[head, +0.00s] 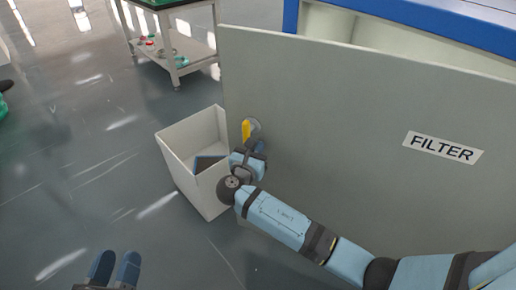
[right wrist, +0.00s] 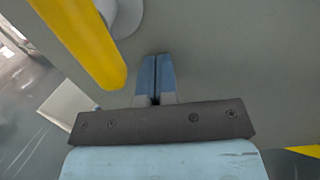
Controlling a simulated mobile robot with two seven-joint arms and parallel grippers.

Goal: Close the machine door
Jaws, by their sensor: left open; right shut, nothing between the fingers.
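The machine door (head: 330,120) is a large grey panel with a FILTER label (head: 443,147). It stands swung out from the blue-framed machine (head: 430,20), with the light interior showing behind its top edge. A yellow handle (head: 246,130) on a round grey mount is near the door's left edge. It shows large in the right wrist view (right wrist: 85,40). My right gripper (right wrist: 157,62) is shut and empty, beside the handle and close to the door face; contact cannot be told. My left gripper (head: 115,268) is open and empty at the bottom left, away from the door.
A white open bin (head: 180,155) with a dark item inside stands on the floor by the door's left edge, behind my right wrist. A cart (head: 195,55) with small parts on its lower shelf stands at the back. The grey floor (head: 80,150) at left is mostly clear.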

